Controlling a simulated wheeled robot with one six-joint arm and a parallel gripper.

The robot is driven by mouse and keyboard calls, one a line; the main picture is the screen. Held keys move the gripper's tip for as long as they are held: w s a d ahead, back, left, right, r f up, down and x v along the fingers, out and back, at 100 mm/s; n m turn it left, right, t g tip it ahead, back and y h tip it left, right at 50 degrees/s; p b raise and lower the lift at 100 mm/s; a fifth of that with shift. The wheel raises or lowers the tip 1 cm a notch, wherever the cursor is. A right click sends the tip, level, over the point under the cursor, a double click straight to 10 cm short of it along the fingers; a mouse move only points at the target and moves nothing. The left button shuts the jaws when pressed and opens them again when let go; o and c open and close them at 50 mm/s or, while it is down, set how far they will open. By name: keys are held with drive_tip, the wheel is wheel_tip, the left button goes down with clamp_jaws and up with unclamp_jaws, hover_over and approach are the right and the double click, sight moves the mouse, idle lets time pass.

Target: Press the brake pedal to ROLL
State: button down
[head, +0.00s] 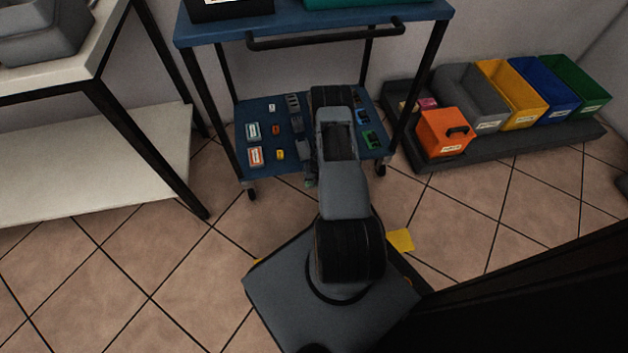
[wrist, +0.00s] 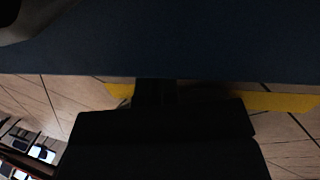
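The blue cart (head: 300,33) stands ahead of me on black legs with casters. A small green patch (head: 309,184) shows at the front edge of its lower shelf, beside my arm. It may be part of the brake pedal, but it is too small and covered to tell; no ROLL marking is readable. My arm reaches over the lower shelf and hides its middle. My gripper (wrist: 155,92) is a dark shape in the wrist view, below a broad dark blue surface. Its fingers cannot be told apart, and its tips are hidden in the head view.
The cart's lower shelf (head: 283,167) holds several small parts. A pale workbench (head: 100,35) stands left. A dark low platform (head: 425,158) at right carries an orange bin (head: 443,132) and several other bins. Tiled floor (head: 150,265) is clear at front left. A black panel fills the lower right.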

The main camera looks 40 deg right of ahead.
drive_tip(key=shift+r, duration=0.1)
drive_tip(key=w+a+p+v, duration=0.1)
drive_tip(key=p+v, duration=0.6)
drive_tip(key=v, duration=0.6)
drive_tip(key=shift+s+r+p, duration=0.3)
drive_tip(key=shift+r+p, duration=0.05)
drive_tip(key=shift+r, duration=0.2)
